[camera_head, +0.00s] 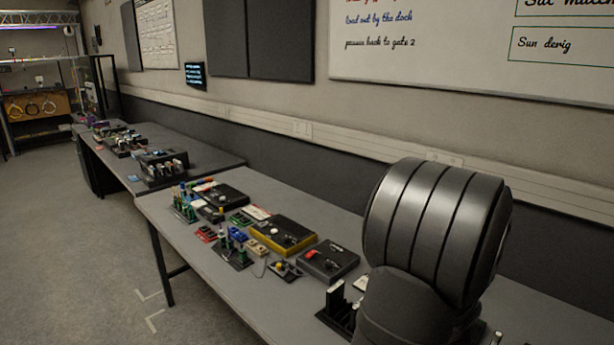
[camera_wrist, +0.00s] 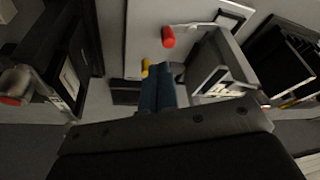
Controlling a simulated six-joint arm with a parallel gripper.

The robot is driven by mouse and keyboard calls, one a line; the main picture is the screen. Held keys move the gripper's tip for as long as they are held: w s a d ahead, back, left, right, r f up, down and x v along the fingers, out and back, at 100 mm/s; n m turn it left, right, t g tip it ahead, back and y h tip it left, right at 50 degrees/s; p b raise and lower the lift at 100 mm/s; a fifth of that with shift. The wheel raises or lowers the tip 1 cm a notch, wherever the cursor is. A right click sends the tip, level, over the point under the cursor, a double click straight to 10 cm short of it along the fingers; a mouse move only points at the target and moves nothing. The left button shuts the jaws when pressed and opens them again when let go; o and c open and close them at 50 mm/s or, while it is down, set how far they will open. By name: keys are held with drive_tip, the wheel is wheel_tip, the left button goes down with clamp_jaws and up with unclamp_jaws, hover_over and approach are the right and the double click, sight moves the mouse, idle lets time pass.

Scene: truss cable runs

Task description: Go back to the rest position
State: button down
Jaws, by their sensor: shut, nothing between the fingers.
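My gripper (camera_wrist: 157,72) shows in the wrist view as two dark blue-grey fingers pressed together, with nothing between them. Its tips point at a pale surface with a red cylinder (camera_wrist: 168,37) just beyond and to the right. A small yellow piece (camera_wrist: 146,68) shows beside the fingertips on the left. I cannot tell the gap between the tips and these things. In the head view my dark arm fills the right side and the gripper is hidden.
A grey bench (camera_head: 170,217) carries a yellow-edged box (camera_head: 282,236), a dark box (camera_head: 328,261) and several small coloured parts. A black holder (camera_head: 338,310) stands close beside my arm. A second bench (camera_head: 205,152) stands farther back. The floor (camera_head: 90,230) at left is clear.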

drive_tip(key=w+n, duration=0.1)
drive_tip(key=n, duration=0.1)
drive_tip(key=n+y, duration=0.1)
drive_tip(key=n, duration=0.1)
drive_tip(key=w+n+y, duration=0.1)
drive_tip(key=shift+w+a+f+n, duration=0.2)
drive_tip(key=shift+w+a+n, duration=0.15)
drive_tip(key=shift+n, duration=0.05)
drive_tip(key=a+r+n+g, duration=0.1)
drive_tip(key=a+r+n, duration=0.1)
drive_tip(key=r, duration=1)
drive_tip(key=a+r+n+g+h, duration=0.1)
drive_tip(key=r+n, duration=0.3)
drive_tip(key=r, duration=0.8)
drive_tip(key=shift+a+r+n+g, duration=0.15)
drive_tip(key=shift+a+n+g, duration=0.25)
drive_tip(key=shift+g, duration=0.4)
